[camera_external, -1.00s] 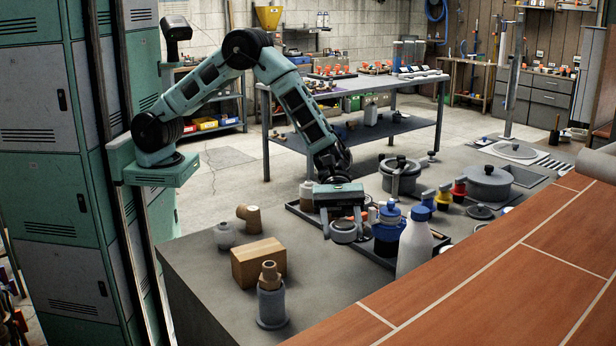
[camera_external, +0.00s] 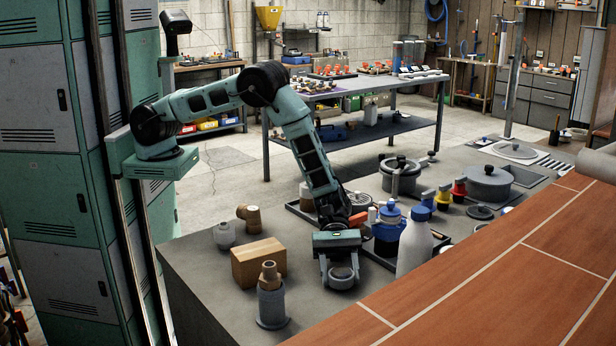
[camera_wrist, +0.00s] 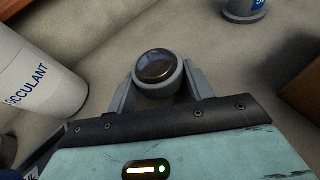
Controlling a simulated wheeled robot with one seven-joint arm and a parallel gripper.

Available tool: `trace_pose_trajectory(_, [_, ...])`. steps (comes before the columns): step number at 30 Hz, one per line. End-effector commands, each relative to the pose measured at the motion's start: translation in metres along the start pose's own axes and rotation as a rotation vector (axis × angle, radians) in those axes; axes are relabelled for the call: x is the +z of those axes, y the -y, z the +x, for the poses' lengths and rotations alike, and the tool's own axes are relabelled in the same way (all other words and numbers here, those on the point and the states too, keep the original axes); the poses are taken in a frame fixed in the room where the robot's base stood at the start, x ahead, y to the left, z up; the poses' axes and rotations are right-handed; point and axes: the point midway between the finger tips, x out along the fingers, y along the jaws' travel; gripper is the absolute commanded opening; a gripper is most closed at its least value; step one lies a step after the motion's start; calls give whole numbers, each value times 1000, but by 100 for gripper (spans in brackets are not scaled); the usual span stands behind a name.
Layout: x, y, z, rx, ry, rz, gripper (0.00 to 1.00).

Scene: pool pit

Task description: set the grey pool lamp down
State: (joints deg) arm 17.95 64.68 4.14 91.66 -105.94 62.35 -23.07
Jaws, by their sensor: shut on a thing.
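The grey pool lamp (camera_external: 341,280) is a short round grey ring with a dark glass face. My gripper (camera_external: 339,276) is shut on it, with one finger on each side. In the wrist view the lamp (camera_wrist: 158,71) sits between the two fingertips of my gripper (camera_wrist: 160,82), its glass facing the camera. The lamp is low over the bare grey counter (camera_external: 350,315), in front of the tray. I cannot tell whether its underside touches the counter.
A white bottle (camera_external: 414,248) stands to the right; its lettering shows in the wrist view (camera_wrist: 35,80). A cardboard box (camera_external: 258,262) and a grey cylinder with a tan top (camera_external: 271,300) stand to the left. The dark tray (camera_external: 378,258) lies behind. The counter between is clear.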

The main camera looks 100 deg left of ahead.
Motion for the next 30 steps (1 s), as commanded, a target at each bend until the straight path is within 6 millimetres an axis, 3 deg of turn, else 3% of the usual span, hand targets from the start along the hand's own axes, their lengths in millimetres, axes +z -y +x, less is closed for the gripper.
trace_pose_trajectory(6, [-3, 0, 1, 1, 1, 0, 27])
trace_pose_trajectory(7, [-2, 0, 0, 0, 0, 0, 57])
trace_pose_trajectory(9, [-2, 0, 0, 0, 0, 0, 73])
trace_pose_trajectory(20, [2, 0, -1, 0, 0, 0, 73])
trace_pose_trajectory(23, [-1, -2, -14, 4, -1, -1, 73])
trace_pose_trajectory(30, [-1, -1, -64, 4, 1, -2, 73])
